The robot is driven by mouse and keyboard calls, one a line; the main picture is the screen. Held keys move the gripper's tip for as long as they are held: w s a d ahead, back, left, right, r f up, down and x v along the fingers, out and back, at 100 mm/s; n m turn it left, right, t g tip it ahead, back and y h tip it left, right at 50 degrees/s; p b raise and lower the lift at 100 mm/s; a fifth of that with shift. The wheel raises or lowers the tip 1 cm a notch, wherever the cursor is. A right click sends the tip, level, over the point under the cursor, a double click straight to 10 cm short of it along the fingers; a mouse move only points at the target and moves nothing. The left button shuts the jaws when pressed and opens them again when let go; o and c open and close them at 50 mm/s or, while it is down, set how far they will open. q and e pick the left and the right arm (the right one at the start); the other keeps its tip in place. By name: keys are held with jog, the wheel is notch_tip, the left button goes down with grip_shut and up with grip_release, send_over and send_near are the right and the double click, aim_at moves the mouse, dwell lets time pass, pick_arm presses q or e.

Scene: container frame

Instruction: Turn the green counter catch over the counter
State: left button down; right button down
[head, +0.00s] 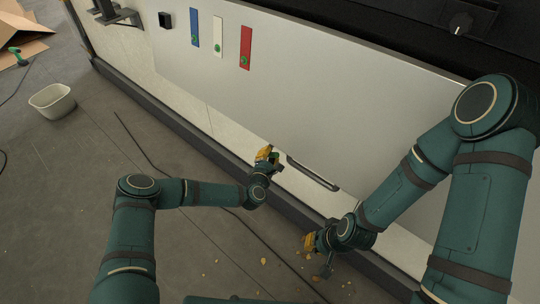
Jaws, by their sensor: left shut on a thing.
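The counter (330,90) is a large pale grey panel running diagonally across the view. My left gripper (267,153), with yellow fingers, is at its lower edge and is shut on a small green piece, the green counter catch (276,158). The fingers and wrist hide most of the catch, so its exact angle cannot be told. My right gripper (310,243) is low, over the floor beside the dark base rail, away from the catch. Its fingers are small and partly hidden, so I cannot tell whether it is open.
A dark bar handle (313,173) lies along the counter's lower edge, right of my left gripper. Blue (194,28), cream (218,36) and red (245,48) strips are on the panel. A white bin (52,102), a cable and scattered bits lie on the floor.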

pick_arm(q)
jog(key=shift+w+a+r, duration=0.1)
jog(key=shift+r, duration=0.05)
jog(key=c, duration=0.8)
grip_release()
jog(key=shift+c, duration=0.2)
jog(key=f+v, duration=0.1)
jog(key=v, duration=1.1)
jog(key=shift+r, duration=0.4)
jog(key=shift+o, duration=0.3)
